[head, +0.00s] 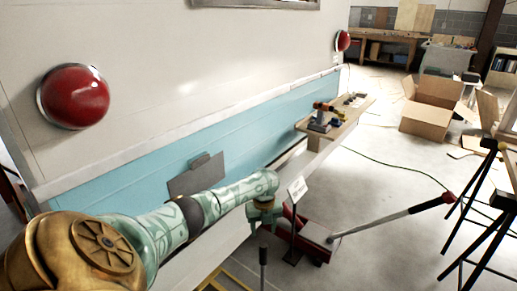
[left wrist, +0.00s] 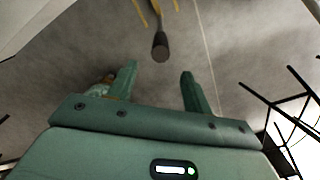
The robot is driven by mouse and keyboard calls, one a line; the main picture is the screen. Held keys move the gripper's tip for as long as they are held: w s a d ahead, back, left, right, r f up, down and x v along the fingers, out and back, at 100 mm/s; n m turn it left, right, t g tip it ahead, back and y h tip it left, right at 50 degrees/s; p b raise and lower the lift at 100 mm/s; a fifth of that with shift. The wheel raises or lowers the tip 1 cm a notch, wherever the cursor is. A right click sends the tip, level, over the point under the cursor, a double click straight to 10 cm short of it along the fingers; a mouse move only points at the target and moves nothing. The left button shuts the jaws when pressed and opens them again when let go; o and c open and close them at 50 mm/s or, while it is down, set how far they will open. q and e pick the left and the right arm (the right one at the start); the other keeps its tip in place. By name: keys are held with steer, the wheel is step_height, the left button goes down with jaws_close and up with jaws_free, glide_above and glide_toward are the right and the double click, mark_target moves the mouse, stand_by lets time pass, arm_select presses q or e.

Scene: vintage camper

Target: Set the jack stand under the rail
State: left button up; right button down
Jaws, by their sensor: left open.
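My left gripper (head: 263,224) is open and empty, pointing down beside the camper's lower edge. In the left wrist view its two fingers (left wrist: 157,70) are spread apart. A dark upright rod (head: 263,262) stands below the gripper in the head view. In the left wrist view the rod's rounded dark end (left wrist: 160,46) lies beyond the fingertips, between their lines, apart from them. Yellow legs (head: 236,272), apparently the jack stand's, show near the rod; most of the stand is cut off. The pale rail (head: 208,251) runs along the camper's bottom. My right gripper is out of view.
A red floor jack (head: 318,238) with a long handle (head: 390,218) lies beyond the gripper. A small sign (head: 297,189) stands close by it. A shelf with tools (head: 335,130) juts from the camper. Black trestle legs (head: 482,215) stand right.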

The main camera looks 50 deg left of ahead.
arm_select(q)
step_height(320, 180, up, 4)
steer(key=shift+f+p, duration=0.2)
steer(key=shift+p, duration=0.35)
steer(key=shift+f, duration=0.15)
